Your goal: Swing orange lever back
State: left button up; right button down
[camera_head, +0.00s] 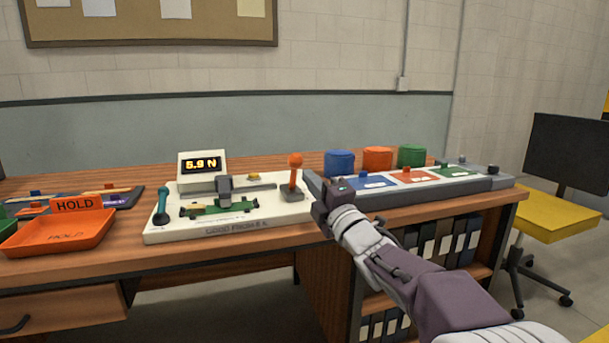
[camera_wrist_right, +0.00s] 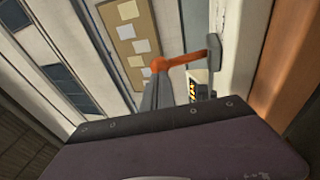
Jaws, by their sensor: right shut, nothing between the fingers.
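The orange lever (camera_head: 295,174) stands nearly upright from a grey base at the right end of the white test device (camera_head: 230,225). It also shows in the right wrist view (camera_wrist_right: 188,60), its ball end just beyond my fingers. My right gripper (camera_head: 322,208) is shut and empty, in front of and to the right of the lever in the head view. In the right wrist view the shut fingers (camera_wrist_right: 156,92) appear close to the ball end; I cannot tell if they touch it. My left gripper is not in view.
The device has a display (camera_head: 202,164) reading 5.9 N, a teal-handled lever (camera_head: 162,206) and a green part (camera_head: 220,207). An orange HOLD tray (camera_head: 60,240) sits left. A grey sorting rack (camera_head: 440,184) stands right, with blue, orange and green cups (camera_head: 411,155) behind it.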

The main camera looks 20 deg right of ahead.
aim_at(299, 164)
jog(key=shift+x, duration=1.75)
